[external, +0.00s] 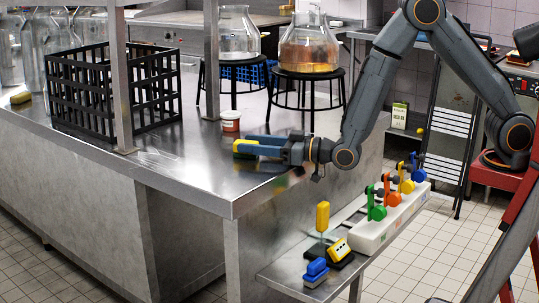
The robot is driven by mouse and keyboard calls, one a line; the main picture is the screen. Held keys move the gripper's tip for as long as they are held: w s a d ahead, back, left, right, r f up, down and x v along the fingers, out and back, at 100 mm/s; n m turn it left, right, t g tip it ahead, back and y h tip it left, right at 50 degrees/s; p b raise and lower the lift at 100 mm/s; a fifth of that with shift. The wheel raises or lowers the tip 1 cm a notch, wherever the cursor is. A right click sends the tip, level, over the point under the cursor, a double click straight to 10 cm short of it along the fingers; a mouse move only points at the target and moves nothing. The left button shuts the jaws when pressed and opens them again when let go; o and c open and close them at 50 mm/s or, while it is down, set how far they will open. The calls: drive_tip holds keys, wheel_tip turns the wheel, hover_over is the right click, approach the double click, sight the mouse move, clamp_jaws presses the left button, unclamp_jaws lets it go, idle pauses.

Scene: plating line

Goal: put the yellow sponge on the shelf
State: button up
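A second, duller yellow block (21,97) lies at the counter's far left. A low steel shelf (293,270) juts out below the counter's right end.
A red-and-white tub (230,121) stands just behind the block. A black crate (115,92) and a steel post (121,75) stand to the left. The low shelf carries a blue item (316,272), yellow items (340,250) and a white rack (392,217) with coloured handles. The front counter is clear.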

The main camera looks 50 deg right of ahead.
drive_tip(key=shift+r, duration=0.15)
drive_tip(key=shift+s+r, duration=0.1)
drive_tip(key=shift+s, duration=0.05)
drive_tip(key=b+v, duration=0.1)
drive_tip(key=v, duration=0.9)
drive_tip(key=shift+s+d, duration=0.1)
drive_tip(key=shift+s, duration=0.15)
drive_tip(key=shift+o, duration=0.5)
drive_tip(key=shift+s+d, duration=0.3)
drive_tip(key=shift+s, duration=0.2)
